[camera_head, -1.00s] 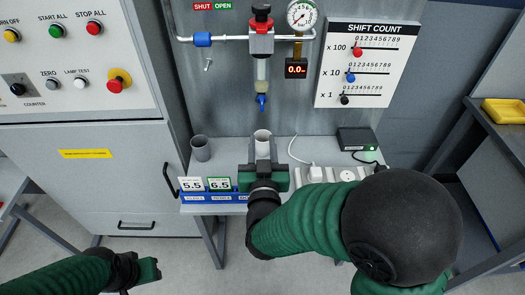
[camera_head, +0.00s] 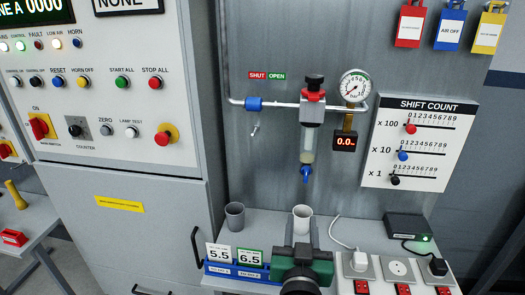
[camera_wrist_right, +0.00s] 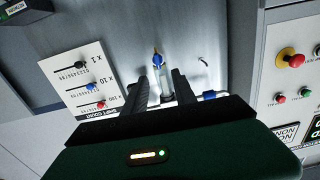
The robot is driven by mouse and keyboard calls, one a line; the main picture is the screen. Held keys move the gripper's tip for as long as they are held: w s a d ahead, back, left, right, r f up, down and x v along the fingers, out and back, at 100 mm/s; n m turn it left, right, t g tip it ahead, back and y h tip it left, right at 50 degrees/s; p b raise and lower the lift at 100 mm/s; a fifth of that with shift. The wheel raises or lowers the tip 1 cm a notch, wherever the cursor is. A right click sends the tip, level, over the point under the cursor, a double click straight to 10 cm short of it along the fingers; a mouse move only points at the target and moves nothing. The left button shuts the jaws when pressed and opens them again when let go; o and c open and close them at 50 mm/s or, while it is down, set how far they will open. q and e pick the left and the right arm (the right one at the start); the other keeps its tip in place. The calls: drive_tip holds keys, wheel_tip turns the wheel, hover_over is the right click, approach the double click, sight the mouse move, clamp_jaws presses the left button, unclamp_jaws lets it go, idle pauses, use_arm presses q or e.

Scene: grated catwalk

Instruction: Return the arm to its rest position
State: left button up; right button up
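My right gripper (camera_head: 301,238) is in the lower middle of the head view, over the front of the bench. Its green body is seen from behind and its dark fingers point at the wall. In the right wrist view its two fingers (camera_wrist_right: 163,88) stand apart with nothing between them; the view is upside down. The clear filter bowl with a blue drain (camera_wrist_right: 161,72) shows beyond the gap. A light grey cup (camera_head: 302,213) appears just beyond the fingers in the head view, its lower part hidden. My left gripper is out of view.
The filter unit (camera_head: 312,110) and gauge (camera_head: 354,86) hang on the wall above. A darker grey cup (camera_head: 235,216), number cards in a blue rack (camera_head: 240,272), a socket strip (camera_head: 398,268) and a black box (camera_head: 407,227) are on the bench. A control cabinet (camera_head: 110,165) stands left.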

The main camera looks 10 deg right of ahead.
wheel_tip(320, 180, down, 14)
drive_tip(key=a+n+g+y, duration=0.2)
drive_tip(key=n+g+y, duration=0.1)
drive_tip(key=g+y, duration=0.25)
drive_tip(key=s+d+f+g, duration=0.3)
drive_tip(key=s+f+g, duration=0.1)
drive_tip(key=s+f, duration=0.25)
drive_tip(key=s+d+f+g, duration=0.4)
drive_tip(key=s+f, duration=0.1)
drive_tip(key=s, duration=0.2)
wheel_tip(320, 180, up, 13)
drive_tip(key=s+g+p, duration=0.1)
drive_tip(key=p, duration=1.2)
drive_tip(key=shift+s+d+h+p, duration=0.2)
drive_tip(key=shift+h+p, duration=0.1)
drive_tip(key=shift+h, duration=0.15)
